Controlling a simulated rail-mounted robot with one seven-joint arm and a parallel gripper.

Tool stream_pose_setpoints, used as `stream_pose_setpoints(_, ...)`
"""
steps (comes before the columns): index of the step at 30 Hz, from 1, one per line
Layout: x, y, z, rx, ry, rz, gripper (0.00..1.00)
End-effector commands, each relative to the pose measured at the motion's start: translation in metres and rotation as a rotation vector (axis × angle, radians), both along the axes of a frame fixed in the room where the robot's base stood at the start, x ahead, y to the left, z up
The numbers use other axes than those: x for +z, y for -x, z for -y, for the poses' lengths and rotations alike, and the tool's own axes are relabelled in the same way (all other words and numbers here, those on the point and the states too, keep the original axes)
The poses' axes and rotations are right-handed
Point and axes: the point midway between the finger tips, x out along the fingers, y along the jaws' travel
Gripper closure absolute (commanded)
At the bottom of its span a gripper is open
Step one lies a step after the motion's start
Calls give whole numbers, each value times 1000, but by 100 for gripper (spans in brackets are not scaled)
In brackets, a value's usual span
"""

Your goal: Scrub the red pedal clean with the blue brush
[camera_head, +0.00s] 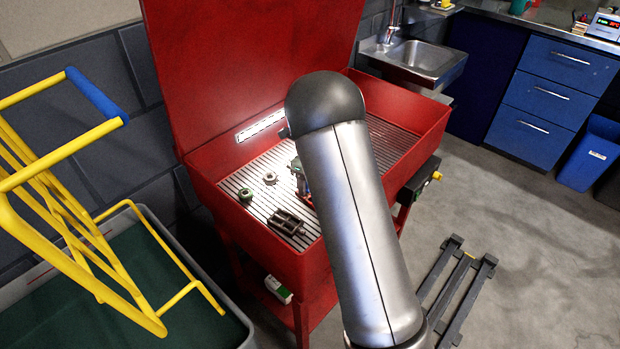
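My arm crosses the middle of the view and hides much of the red wash basin (215,178). My gripper is hidden behind the arm, so I cannot see what it holds. A dark pedal-like part (286,222) lies on the slatted floor of the basin, left of my arm. Just above it, at the arm's edge, a small grey-green and red thing (300,176) shows partly; I cannot tell what it is. Neither a clearly red pedal nor the blue brush can be made out.
A round dark part (245,195) and a small metal part (270,178) also lie in the basin. A dark metal stand (465,275) is on the floor at right.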

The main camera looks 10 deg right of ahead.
Motion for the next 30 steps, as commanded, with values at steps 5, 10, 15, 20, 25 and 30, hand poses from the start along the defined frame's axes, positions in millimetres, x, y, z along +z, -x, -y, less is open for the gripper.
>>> stream_pose_setpoints(5,-18,0,-1,2,0,-1,63)
stream_pose_setpoints(10,-21,7,2,5,-1,-1,63)
stream_pose_setpoints(15,-23,17,6,11,-1,-1,63)
stream_pose_setpoints(20,-23,26,10,14,0,-1,63)
stream_pose_setpoints(25,-23,30,10,20,0,-1,63)
stream_pose_setpoints(30,-22,19,3,20,0,0,63)
